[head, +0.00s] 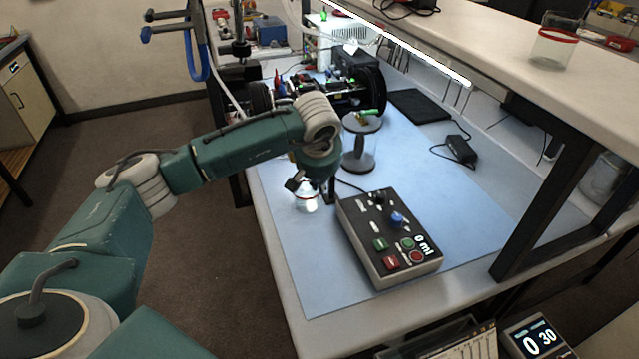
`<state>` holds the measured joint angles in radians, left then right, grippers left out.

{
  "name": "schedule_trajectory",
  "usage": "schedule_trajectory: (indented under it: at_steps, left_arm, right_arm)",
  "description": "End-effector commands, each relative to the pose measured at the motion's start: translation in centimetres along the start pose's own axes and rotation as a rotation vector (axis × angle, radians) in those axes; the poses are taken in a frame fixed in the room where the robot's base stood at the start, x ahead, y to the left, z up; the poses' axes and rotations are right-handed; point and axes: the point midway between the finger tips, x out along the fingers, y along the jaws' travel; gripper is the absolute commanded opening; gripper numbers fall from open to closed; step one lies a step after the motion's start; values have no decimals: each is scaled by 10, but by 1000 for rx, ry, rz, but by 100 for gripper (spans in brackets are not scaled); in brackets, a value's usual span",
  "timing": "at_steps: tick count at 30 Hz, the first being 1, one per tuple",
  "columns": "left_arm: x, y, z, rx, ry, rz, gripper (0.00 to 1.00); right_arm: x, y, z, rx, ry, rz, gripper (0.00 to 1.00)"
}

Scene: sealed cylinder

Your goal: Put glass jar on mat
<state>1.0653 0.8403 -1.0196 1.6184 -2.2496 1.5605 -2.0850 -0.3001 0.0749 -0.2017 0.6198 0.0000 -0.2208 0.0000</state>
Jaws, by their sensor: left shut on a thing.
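My left gripper (302,187) reaches down over the left edge of the light blue mat (400,190) and is shut on a small glass jar (307,204). A flat black pad (418,105) lies toward the back of the bench. My right gripper is not in view.
A control box (390,240) with buttons and "0 ml" stands right of the gripper. Another red-banded glass jar (553,48) is on the upper shelf. The blue mat's right part is clear.

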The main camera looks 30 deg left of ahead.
Motion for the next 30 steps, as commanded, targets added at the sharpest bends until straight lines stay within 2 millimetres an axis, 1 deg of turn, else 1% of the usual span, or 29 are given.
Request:
schedule_trajectory:
  at_steps: [2,3,11,14,16,20,24,30]
  left_arm:
    - [4,0,1,0,1,0,0]
    - [2,0,1,0,0,0,14]
    - [2,0,1,0,0,0,14]
    - [-2,0,-1,0,0,0,14]
    - [-7,1,-1,0,3,3,14]
    - [-29,0,-2,-1,5,3,14]
    - [-61,1,-2,1,7,3,14]
    - [-99,0,-1,0,4,2,14]
  right_arm:
    - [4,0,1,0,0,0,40]
    - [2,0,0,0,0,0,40]
    - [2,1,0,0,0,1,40]
    - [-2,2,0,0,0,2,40]
    - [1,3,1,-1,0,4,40]
    - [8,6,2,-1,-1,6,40]
    - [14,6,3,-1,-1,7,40]
    - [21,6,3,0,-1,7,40]
